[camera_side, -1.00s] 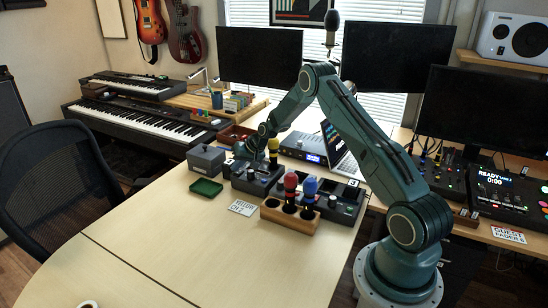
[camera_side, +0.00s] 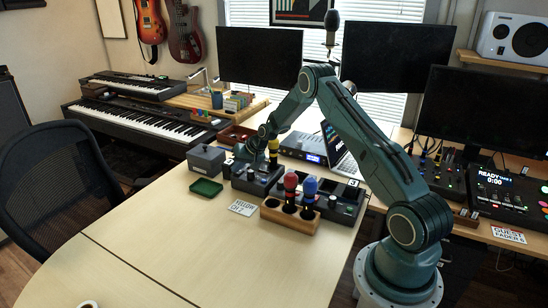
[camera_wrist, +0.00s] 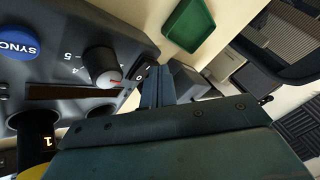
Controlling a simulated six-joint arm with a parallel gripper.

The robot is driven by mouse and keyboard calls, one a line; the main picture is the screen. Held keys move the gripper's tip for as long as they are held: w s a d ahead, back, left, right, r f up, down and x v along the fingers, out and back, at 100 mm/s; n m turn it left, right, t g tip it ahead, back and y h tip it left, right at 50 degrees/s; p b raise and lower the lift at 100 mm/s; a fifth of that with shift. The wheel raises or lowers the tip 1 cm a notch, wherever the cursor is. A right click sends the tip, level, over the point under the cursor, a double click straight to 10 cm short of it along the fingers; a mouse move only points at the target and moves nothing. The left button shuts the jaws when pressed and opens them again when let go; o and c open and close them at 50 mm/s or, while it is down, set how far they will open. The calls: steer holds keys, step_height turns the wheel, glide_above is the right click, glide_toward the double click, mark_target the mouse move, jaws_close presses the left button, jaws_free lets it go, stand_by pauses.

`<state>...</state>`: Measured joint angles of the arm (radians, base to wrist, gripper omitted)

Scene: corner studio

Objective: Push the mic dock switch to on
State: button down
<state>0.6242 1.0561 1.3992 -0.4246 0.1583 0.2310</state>
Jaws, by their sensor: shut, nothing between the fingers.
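The dark mic dock (camera_side: 258,184) stands on the pale desk, with a yellow-banded mic (camera_side: 273,150) upright in it. In the wrist view the dock (camera_wrist: 50,75) shows a blue SYNC button (camera_wrist: 17,45), a knob with a red mark (camera_wrist: 103,67) and a small black switch (camera_wrist: 141,74) with a white mark at its edge. My gripper (camera_wrist: 157,82) is shut and empty, its fingertips right beside the switch. I cannot tell if they touch it, and they may hide part of it. Its position, on or off, is unclear. In the side view my gripper (camera_side: 242,152) is at the dock's far left end.
A wooden stand (camera_side: 289,219) holds red and blue mics in front of a second dock (camera_side: 345,209). A green tray (camera_side: 206,187), a grey box (camera_side: 206,158) and a lettered card (camera_side: 242,208) are near the dock.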

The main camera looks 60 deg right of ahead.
stand_by(0.5)
steer(key=shift+r, duration=0.65)
steer(key=shift+r, duration=0.1)
steer(key=shift+r, duration=2.9)
steer(key=shift+r, duration=0.1)
